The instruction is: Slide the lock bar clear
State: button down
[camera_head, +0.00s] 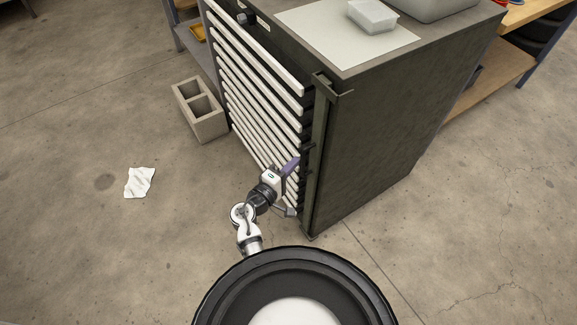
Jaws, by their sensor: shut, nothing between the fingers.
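The lock bar (319,130) is a dark upright bar along the right front edge of a dark tool cabinet (375,150). It runs from a bent piece at the top corner down towards the floor. My gripper (291,166) is at the lower part of the drawer fronts, just left of the bar. Its purple end points up and right towards the bar. It is shut with nothing seen in it. I cannot tell whether it touches the bar or a drawer. My arm hides part of the lowest drawers.
White drawer handles (262,62) line the cabinet front. A clear box (373,16) sits on a pale mat (325,28) on top. A concrete block (201,108) and a crumpled paper (139,182) lie on the floor at left. The floor around them is open.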

jog(key=p+x, duration=0.1)
jog(key=x, duration=0.5)
